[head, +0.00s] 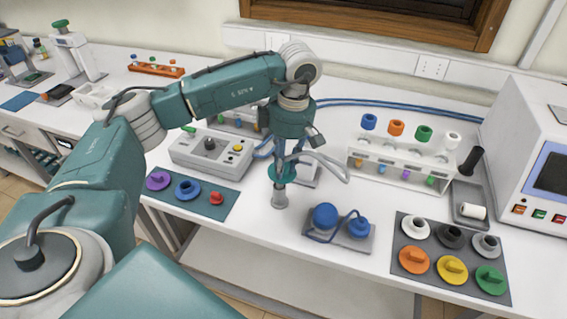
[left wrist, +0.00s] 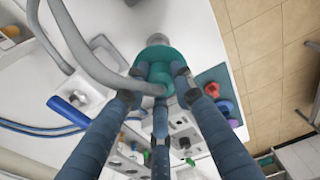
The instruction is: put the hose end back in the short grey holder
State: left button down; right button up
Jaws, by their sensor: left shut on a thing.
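My left gripper (head: 285,160) points down and is shut on the teal hose end (head: 281,177). In the left wrist view the fingers (left wrist: 160,88) close around the teal hose end (left wrist: 160,60). A grey hose (head: 328,160) curves off to its right. The short grey holder (head: 279,198) stands upright on the white bench directly below the hose end. It also shows in the left wrist view (left wrist: 157,39), just beyond the teal part. The two look in line; I cannot tell whether the hose end sits in the holder or just above it. My right gripper is not in view.
A blue mat (head: 222,207) with coloured parts lies left. Behind are a control box (head: 205,154), a vial rack (head: 400,176) and blue tubes (head: 400,104). Bare bench lies around the holder.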

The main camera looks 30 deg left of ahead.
pick_arm(q)
jog(key=shift+f+b, duration=0.6)
jog(key=shift+f, duration=0.15)
jog(key=c, duration=1.7)
grip_release()
jog(key=shift+c, duration=0.2)
jog(key=shift+w+d+r+p, duration=0.1)
jog(key=shift+d+r+p, duration=0.1)
jog(key=shift+r+p, duration=1.3)
jog(key=shift+d+r+p, duration=0.2)
jog(key=shift+r+p, duration=0.55)
jog(key=shift+r, duration=1.45)
jog(key=shift+w+d+r+p, duration=0.1)
jog(key=shift+d+r+p, duration=0.1)
jog(key=shift+r+p, duration=1.3)
jog(key=shift+r+b, duration=0.3)
jog(key=shift+b, duration=0.15)
